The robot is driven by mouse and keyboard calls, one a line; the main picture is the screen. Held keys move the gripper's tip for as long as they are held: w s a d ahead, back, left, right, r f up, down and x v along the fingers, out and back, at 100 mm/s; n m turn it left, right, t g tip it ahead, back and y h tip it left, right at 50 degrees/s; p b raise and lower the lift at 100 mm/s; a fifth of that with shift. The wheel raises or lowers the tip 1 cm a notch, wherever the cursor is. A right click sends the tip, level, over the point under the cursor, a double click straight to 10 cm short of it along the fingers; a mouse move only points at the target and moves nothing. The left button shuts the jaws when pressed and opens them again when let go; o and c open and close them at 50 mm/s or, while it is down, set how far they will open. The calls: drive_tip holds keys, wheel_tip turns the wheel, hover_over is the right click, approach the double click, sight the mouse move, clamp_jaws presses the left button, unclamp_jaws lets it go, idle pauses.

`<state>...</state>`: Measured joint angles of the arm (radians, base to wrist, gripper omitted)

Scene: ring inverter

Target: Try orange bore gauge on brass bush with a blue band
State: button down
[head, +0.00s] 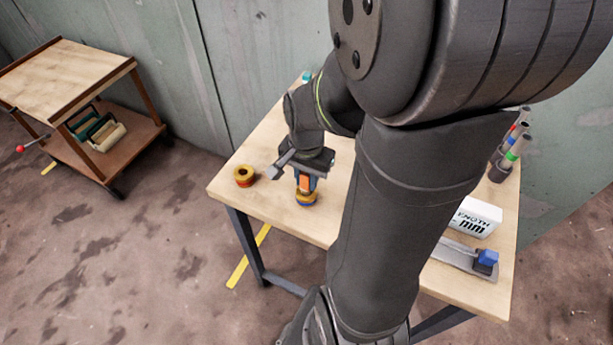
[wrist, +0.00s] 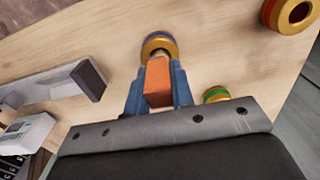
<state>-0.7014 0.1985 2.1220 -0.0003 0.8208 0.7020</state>
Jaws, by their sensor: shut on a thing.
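My gripper (head: 306,180) is shut on the orange bore gauge (head: 305,183), whose orange block also shows between the blue fingers in the wrist view (wrist: 158,82). The brass bush with a blue band (head: 306,198) stands on the table near its front edge, directly below the gauge. In the wrist view the blue-banded bush (wrist: 159,44) shows just past the orange block. The gauge's lower end is hidden, so I cannot tell whether it is in the bore or just above it.
A brass bush with a red band (head: 244,176) stands near the table's left corner. A green-banded bush (wrist: 216,95) is partly hidden by my gripper. A white box (head: 475,217), a grey device with a blue block (head: 487,258) and a pen holder (head: 500,170) stand at the right.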

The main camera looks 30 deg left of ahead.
drive_tip(key=shift+r, duration=0.15)
idle(0.4)
drive_tip(key=shift+r, duration=3.15)
